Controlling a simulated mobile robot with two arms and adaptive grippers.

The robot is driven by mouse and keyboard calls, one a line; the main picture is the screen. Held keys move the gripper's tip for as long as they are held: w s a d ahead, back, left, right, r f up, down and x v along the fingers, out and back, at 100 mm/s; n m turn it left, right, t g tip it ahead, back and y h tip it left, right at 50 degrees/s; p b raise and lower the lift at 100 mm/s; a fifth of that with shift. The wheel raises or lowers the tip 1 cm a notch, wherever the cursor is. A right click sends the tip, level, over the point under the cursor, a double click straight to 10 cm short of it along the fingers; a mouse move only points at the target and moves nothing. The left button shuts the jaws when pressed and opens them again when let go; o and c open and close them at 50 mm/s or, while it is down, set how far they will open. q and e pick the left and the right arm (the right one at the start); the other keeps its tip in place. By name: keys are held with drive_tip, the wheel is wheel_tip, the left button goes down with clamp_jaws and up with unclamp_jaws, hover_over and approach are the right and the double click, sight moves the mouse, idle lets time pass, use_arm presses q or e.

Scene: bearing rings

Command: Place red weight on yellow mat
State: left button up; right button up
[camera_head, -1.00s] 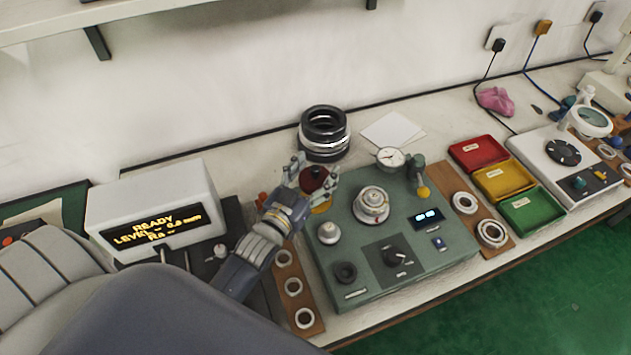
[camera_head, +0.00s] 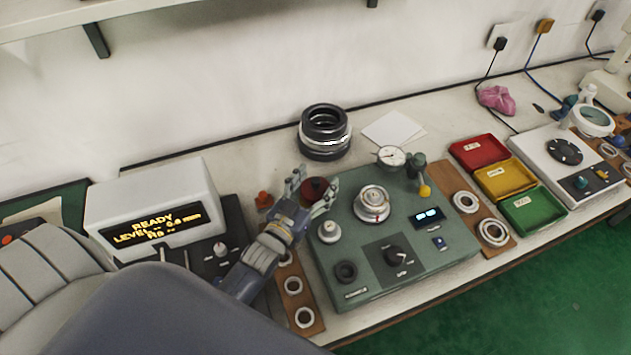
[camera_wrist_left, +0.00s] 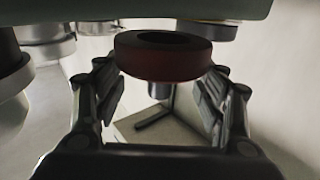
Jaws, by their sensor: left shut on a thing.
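The red weight (camera_head: 314,188) is a dark red disc with a dark centre. It is between the fingers of my left gripper (camera_head: 316,184), over the back left corner of the green machine. My left gripper is shut on it. In the left wrist view the red weight (camera_wrist_left: 163,60) sits between the two fingers, close under the green edge at the top. I cannot make out the yellow mat now; the gripper may hide it. My right gripper is not in view.
The green machine (camera_head: 355,281) carries a knob (camera_head: 329,231), a round spindle (camera_head: 371,203) and a dial gauge (camera_head: 391,156). Black rings (camera_head: 325,132) stand behind. A white display box (camera_head: 155,205) is at left. Red, yellow (camera_head: 505,180) and green trays are at right.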

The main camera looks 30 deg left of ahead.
sight(313, 185)
use_arm(q)
drive_tip(key=shift+f, duration=0.1)
drive_tip(key=o, duration=1.6)
drive_tip(key=shift+f, duration=0.1)
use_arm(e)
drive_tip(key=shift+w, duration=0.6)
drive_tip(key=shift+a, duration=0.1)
use_arm(q)
drive_tip(key=shift+r, duration=0.25)
drive_tip(key=shift+r+p, duration=0.4)
drive_tip(key=s+b, duration=0.1)
drive_tip(key=s, duration=0.5)
drive_tip(key=shift+s+a+f+b, duration=0.1)
drive_tip(key=shift+f+b, duration=0.05)
drive_tip(key=shift+b, duration=0.2)
drive_tip(key=shift+s, duration=0.7)
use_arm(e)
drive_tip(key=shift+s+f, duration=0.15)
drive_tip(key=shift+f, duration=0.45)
